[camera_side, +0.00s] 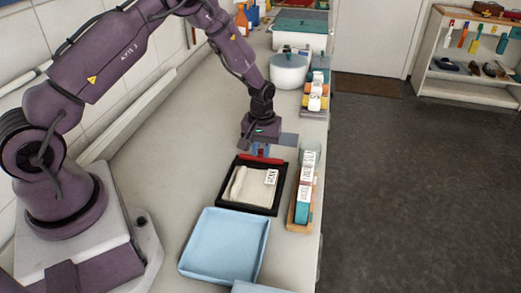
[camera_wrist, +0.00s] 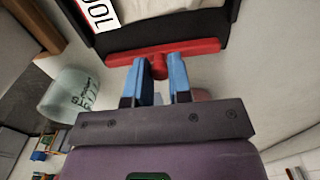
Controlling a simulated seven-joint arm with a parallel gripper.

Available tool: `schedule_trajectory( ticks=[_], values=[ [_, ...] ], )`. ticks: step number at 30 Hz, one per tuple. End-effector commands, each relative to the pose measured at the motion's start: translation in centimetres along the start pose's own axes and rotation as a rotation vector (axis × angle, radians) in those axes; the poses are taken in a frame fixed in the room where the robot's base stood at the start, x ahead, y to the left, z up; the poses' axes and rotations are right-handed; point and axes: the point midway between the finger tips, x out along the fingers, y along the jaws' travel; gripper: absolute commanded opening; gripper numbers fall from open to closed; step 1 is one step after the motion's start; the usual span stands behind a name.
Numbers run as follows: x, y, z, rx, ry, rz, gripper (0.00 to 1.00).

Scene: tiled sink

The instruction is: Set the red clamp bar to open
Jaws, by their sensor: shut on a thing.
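The red clamp bar (camera_wrist: 192,49) lies across the edge of a black tray (camera_wrist: 152,30) in the wrist view. A red knob projects from the bar's middle. My gripper (camera_wrist: 160,68) has its two blue fingers on either side of that knob, shut on it. In the side view the bar (camera_side: 262,160) shows at the far edge of the black tray (camera_side: 228,205), with my gripper (camera_side: 261,150) right above it. A cream cloth (camera_side: 250,187) with a white printed label lies in the tray. The fingertips are small and partly hidden in the side view.
A light blue tray (camera_side: 226,243) stands in front of the black tray. A wooden holder with teal and white items (camera_side: 305,190) stands to its right, near the counter edge. A white pot (camera_side: 289,70) and more containers stand farther back. The counter to the left is clear.

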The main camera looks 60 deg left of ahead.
Motion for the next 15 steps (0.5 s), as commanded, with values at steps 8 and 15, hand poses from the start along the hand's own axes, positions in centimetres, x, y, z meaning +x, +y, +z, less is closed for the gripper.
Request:
schedule_trajectory(
  ticks=[8,15],
  values=[
    [-0.05,-0.01,-0.55,-0.002,0.018,0.006,0.3],
    [-0.8,0.04,-0.47,-0.001,0.016,0.006,0.3]
  ],
)
